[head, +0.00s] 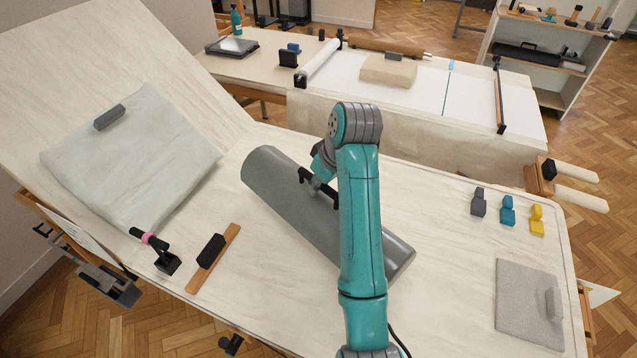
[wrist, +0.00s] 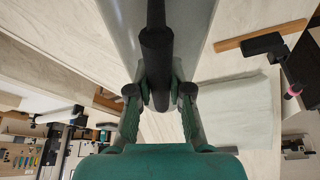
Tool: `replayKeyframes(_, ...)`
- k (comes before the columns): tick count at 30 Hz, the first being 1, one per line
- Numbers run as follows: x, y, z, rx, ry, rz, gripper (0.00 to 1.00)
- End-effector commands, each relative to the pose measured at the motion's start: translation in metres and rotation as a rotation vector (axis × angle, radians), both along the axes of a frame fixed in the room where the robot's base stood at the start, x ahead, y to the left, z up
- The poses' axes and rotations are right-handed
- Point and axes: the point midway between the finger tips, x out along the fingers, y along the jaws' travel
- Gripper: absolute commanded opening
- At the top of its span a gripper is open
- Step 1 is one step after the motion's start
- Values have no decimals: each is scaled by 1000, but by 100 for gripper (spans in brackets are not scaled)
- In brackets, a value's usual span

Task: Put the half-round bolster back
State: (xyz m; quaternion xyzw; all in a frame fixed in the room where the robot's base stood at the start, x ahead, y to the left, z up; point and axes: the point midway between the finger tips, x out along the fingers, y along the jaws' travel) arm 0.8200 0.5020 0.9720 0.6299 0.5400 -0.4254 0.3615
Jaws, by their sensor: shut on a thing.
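The half-round bolster (head: 285,200) is a long grey half-cylinder lying diagonally across the cream-covered table (head: 440,230) in the head view. My teal arm hides part of its middle and right side. A dark bar handle runs along its top. My gripper (head: 318,186) is over the bolster and shut on this handle. In the wrist view the black handle (wrist: 157,60) sits between the two fingers of my gripper (wrist: 160,95), with the grey bolster (wrist: 120,20) behind it. I cannot tell whether the bolster touches the table or is slightly raised.
A pale green cloth pad (head: 140,160) lies on the raised left section. A wooden bar with a black grip (head: 212,256) and a pink-banded tool (head: 155,250) lie left of the bolster. Small grey, blue (head: 507,210) and yellow blocks and a grey pad (head: 520,300) are at right.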

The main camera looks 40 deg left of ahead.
Motion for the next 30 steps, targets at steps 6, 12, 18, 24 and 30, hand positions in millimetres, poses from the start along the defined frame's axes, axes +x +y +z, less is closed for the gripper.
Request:
replayKeyframes(6, 1, 0, -8, 3, -1, 0, 0)
replayKeyframes(12, 0, 0, -23, 2, 0, -1, 0)
replayKeyframes(18, 0, 0, -36, 3, -1, 0, 0)
replayKeyframes(24, 0, 0, -51, 3, -2, 1, 0)
replayKeyframes(30, 1, 0, -64, 3, -1, 0, 0)
